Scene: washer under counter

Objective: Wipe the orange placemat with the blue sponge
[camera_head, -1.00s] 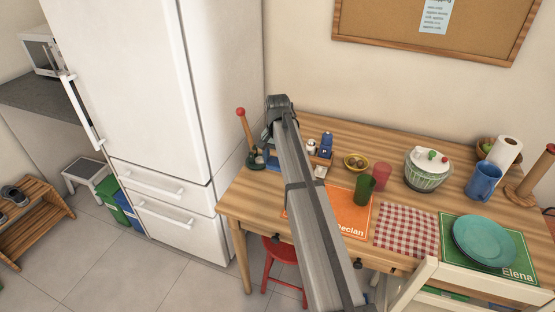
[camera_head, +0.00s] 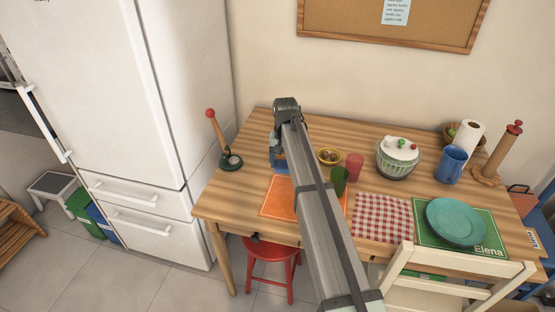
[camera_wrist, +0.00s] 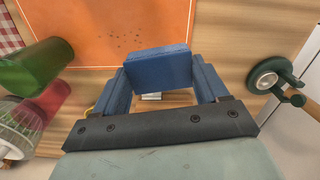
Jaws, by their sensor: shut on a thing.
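The orange placemat (camera_head: 276,197) lies flat near the table's front left edge, and my arm covers its right part in the head view. It fills the top of the wrist view (camera_wrist: 110,30), with small dark specks on it. The blue sponge (camera_wrist: 158,68) is a rectangular block held between the two blue fingers of my gripper (camera_wrist: 160,82), which is shut on it. In the head view my gripper (camera_head: 277,155) is just behind the placemat's back edge, with a bit of the sponge (camera_head: 282,168) showing below it. I cannot tell the sponge's height above the table.
A green cup (camera_head: 339,181) and a red cup (camera_head: 354,166) stand right of the arm. A checkered cloth (camera_head: 382,217) lies further right.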

